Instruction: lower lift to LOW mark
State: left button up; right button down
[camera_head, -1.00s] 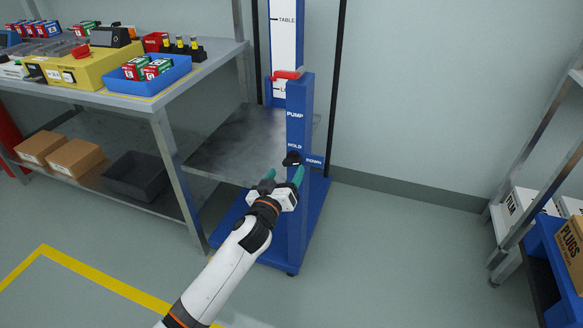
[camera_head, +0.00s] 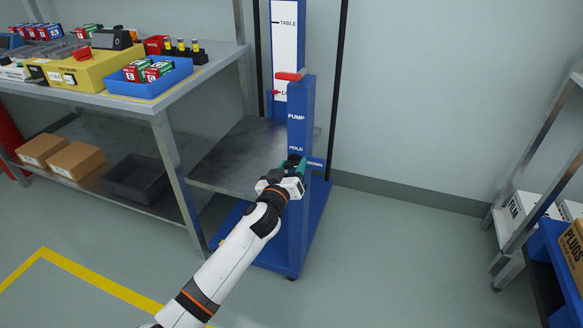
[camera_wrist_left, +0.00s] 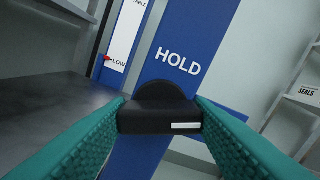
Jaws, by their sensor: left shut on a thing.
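The blue lift (camera_head: 299,230) stands right of the workbench, with its grey platform (camera_head: 235,160) low beside the post. The white scale has TABLE and LOW marks; in the left wrist view a red pointer (camera_wrist_left: 106,58) sits level with the LOW mark (camera_wrist_left: 119,64). The post carries the labels PUMP, HOLD and DOWN. A black valve knob (camera_wrist_left: 160,108) sits below HOLD, between the teal fingers of my left gripper (camera_wrist_left: 160,122). The gripper is shut on this knob. In the head view the gripper (camera_head: 292,170) mostly hides the knob. My right gripper is not in view.
The workbench (camera_head: 150,112) at left holds a yellow box, a blue bin (camera_head: 150,78) and small packs. Cartons (camera_head: 76,160) and a dark bin (camera_head: 136,177) are on its lower shelf. A rack with boxes (camera_head: 520,215) stands at right. The floor between is clear.

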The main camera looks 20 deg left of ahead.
aim_at(292, 167)
pick_arm(q)
jog(key=shift+o, duration=0.2)
jog(key=m+p, duration=0.1)
jog(key=m, duration=0.2)
jog(key=shift+m, duration=0.9)
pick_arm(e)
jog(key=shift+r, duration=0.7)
pick_arm(q)
jog(key=o, duration=1)
jog(key=shift+c, duration=0.2)
jog(key=shift+s, duration=0.15)
jog(key=shift+s+p, duration=0.3)
jog(key=s, duration=0.3)
jog(key=shift+p, duration=0.35)
jog(key=s, duration=0.8)
jog(key=shift+a+p, duration=0.2)
jog(key=shift+p, duration=0.25)
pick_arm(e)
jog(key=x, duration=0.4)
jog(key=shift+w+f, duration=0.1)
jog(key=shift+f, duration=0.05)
